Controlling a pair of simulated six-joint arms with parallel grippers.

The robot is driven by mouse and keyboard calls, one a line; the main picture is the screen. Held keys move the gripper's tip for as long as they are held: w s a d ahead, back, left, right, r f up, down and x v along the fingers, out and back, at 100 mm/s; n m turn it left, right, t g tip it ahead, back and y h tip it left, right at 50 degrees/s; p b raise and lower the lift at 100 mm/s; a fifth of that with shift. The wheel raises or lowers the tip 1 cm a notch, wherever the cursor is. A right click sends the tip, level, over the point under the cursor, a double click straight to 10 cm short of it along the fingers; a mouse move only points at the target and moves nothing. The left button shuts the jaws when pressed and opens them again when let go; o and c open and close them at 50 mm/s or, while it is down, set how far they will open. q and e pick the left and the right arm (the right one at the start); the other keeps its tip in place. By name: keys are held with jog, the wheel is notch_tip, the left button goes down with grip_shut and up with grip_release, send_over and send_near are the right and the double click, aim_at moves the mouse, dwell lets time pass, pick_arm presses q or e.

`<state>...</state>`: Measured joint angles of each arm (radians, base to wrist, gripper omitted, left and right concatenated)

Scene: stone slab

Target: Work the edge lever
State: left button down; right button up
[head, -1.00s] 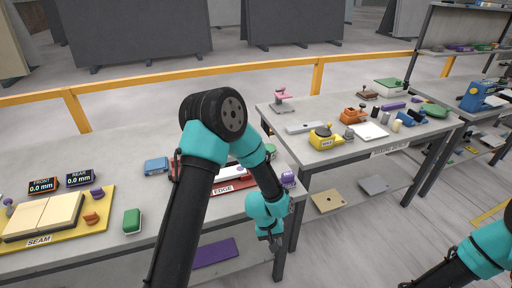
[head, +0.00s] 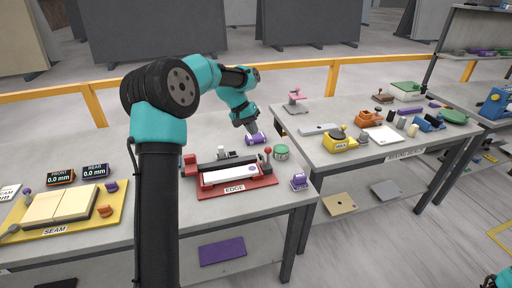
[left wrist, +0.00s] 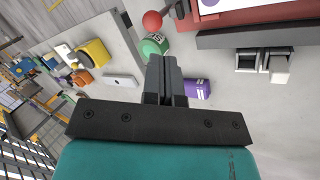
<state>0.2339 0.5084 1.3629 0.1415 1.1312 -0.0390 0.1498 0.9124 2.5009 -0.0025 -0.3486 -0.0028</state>
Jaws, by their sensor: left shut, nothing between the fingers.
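The red edge fixture (head: 262,183), labelled EDGE, lies on the near table with a white strip (head: 230,174) along it. A lever with a red ball knob (head: 267,150) stands at its right end. The knob also shows in the left wrist view (left wrist: 152,20), near the top. My left gripper (head: 249,127) is shut and empty behind the fixture, pointing down close to a purple cylinder (head: 256,138). I cannot tell whether they touch. In the left wrist view the shut fingers (left wrist: 165,65) lie apart from the knob. My right gripper is out of view.
A green round tin (head: 281,152) stands right of the knob, and a purple-and-white item (head: 299,181) lies near the table's right edge. The seam fixture (head: 60,207) is at the left. A gap separates the near table from the right table (head: 350,161).

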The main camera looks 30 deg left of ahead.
aim_at(268, 156)
pick_arm(q)
jog(key=shift+y, duration=0.3)
jog(key=a, duration=0.1)
jog(key=s+a, duration=0.1)
jog(key=a, duration=0.1)
jog(key=s+a, duration=0.1)
jog(key=a, duration=0.1)
jog(key=shift+a+r, duration=0.2)
jog(key=shift+r, duration=0.15)
jog(key=x, duration=1)
jog(key=shift+d+f, duration=0.15)
jog(key=shift+w+d+r, duration=0.1)
jog(key=shift+w+d, duration=0.15)
jog(key=shift+d, duration=0.35)
jog(key=shift+w+d+r, duration=0.1)
jog(key=shift+w+d, duration=0.1)
jog(key=shift+d, duration=0.4)
jog(key=shift+w+d, duration=0.25)
jog(key=shift+d, duration=0.35)
jog(key=shift+r, duration=0.1)
